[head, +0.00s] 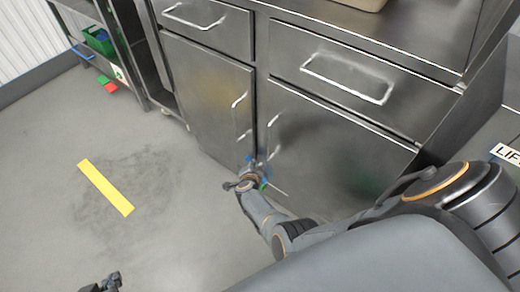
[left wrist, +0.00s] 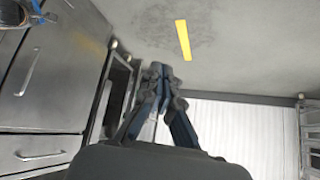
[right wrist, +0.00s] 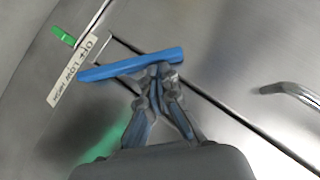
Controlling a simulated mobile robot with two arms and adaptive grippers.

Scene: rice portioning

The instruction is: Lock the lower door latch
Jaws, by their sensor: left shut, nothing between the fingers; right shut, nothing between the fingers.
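The lower door latch (right wrist: 130,65) is a blue bar in the right wrist view, lying slanted near the seam between the two steel doors. In the head view a small blue piece (head: 249,158) shows beside my right gripper (head: 254,168), low at the doors. In the right wrist view the shut fingertips (right wrist: 160,72) are at the bar's right half, touching or very close, with nothing held between them. They hide part of the bar's lower edge. My left gripper (head: 110,282) is shut and empty over the floor, away from the cabinet; its fingers also show in the left wrist view (left wrist: 160,72).
A printed label (right wrist: 72,72) and a green mark (right wrist: 62,36) are beside the latch. Door handles (head: 240,112) stick out above it. A yellow floor strip (head: 105,187) lies on open floor at left. A shelf with a green bin (head: 98,42) stands at the back left.

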